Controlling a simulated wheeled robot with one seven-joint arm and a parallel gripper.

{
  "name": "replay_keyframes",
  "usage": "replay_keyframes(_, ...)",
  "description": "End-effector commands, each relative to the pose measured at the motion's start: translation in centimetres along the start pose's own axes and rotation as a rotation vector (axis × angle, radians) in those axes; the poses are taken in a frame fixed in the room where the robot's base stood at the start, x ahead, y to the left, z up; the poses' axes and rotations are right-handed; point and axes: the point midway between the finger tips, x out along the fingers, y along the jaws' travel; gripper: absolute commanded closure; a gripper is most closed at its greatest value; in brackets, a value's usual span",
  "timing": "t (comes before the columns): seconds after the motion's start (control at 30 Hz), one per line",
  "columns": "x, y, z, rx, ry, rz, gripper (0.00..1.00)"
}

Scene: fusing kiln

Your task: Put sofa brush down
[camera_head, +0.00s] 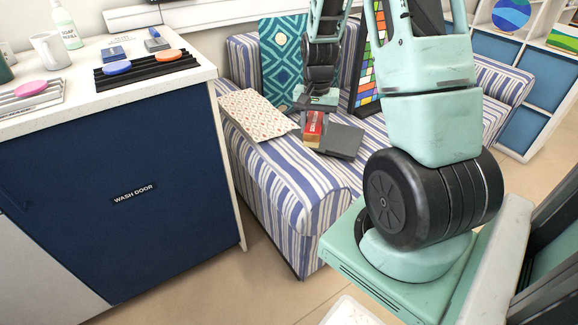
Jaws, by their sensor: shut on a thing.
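My gripper (315,109) hangs over the striped sofa (290,190), pointing down, in the upper middle of the head view. It is shut on the sofa brush (314,126), a small red block with a pale label. The upper part of the brush is hidden by my gripper. The brush is just above or touching the sofa seat; I cannot tell which. A dark grey flat thing (343,142) lies on the seat right beside the brush. A pale cloth with a red pattern (258,115) lies over the sofa's left arm.
A teal patterned cushion (284,55) and a coloured glass panel (371,72) stand at the sofa back. At left, a counter (180,78) carries racks with coloured discs, a mug (48,50) and a soap bottle (67,26). Blue-binned shelves (548,76) stand right.

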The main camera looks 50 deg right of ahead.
Motion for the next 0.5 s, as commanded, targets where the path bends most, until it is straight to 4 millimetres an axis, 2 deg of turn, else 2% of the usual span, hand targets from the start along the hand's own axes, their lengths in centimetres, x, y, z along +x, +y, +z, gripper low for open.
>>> replay_keyframes(0.07, 0.5, 0.1, 0.0, 0.001, -0.001, 0.001, 0.96)
replay_keyframes(0.3, 4.8, 0.1, 0.1, 0.002, -0.003, 0.002, 0.96)
replay_keyframes(0.5, 6.4, 0.1, 0.1, 0.0, -0.001, 0.001, 0.96)
